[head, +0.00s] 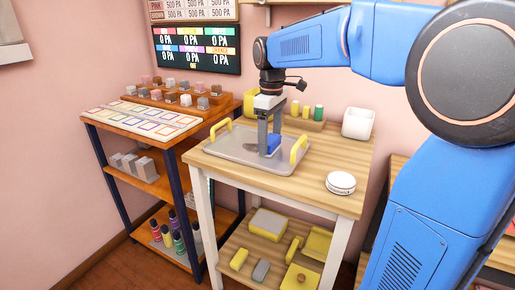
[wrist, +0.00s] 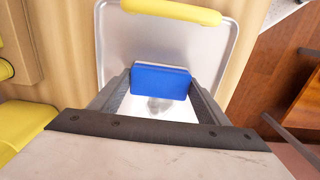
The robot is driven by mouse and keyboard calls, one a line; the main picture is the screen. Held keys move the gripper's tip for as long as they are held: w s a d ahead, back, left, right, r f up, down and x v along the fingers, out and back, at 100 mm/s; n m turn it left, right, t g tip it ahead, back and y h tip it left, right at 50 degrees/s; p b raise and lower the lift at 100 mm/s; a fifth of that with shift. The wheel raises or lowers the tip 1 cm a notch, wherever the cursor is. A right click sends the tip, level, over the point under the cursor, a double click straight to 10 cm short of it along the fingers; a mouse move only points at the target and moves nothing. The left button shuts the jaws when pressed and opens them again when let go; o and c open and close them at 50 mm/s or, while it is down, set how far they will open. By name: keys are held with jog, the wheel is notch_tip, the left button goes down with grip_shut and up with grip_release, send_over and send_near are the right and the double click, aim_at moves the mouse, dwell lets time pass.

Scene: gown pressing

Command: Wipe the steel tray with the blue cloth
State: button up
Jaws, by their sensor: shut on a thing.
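The steel tray (head: 238,148) lies on the wooden top of a white-legged table. It has yellow handles at its two ends, and one handle shows at the top of the wrist view above the tray (wrist: 115,40). My gripper (head: 268,152) reaches down over the right part of the tray. In the wrist view my gripper (wrist: 160,90) is shut on the folded blue cloth (wrist: 160,82). The cloth (head: 273,143) is at or just above the tray surface; I cannot tell if it touches. A greyish smudge or reflection (wrist: 160,105) shows on the tray beside the cloth.
A round white stack (head: 341,182) sits at the table's front right. A white container (head: 357,123) and a rack of yellow and green items (head: 306,122) stand behind the tray. A shelf unit (head: 170,143) with small blocks and cards is at the left.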

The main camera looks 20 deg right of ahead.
jog(key=shift+w, duration=0.1)
jog(key=shift+w+a+f, duration=0.1)
jog(key=shift+w+a, duration=1.4)
jog(key=shift+a, duration=0.1)
jog(key=shift+w+a, duration=0.1)
jog(key=shift+w+a, duration=1.4)
jog(key=shift+w, duration=0.05)
dwell(0.5)
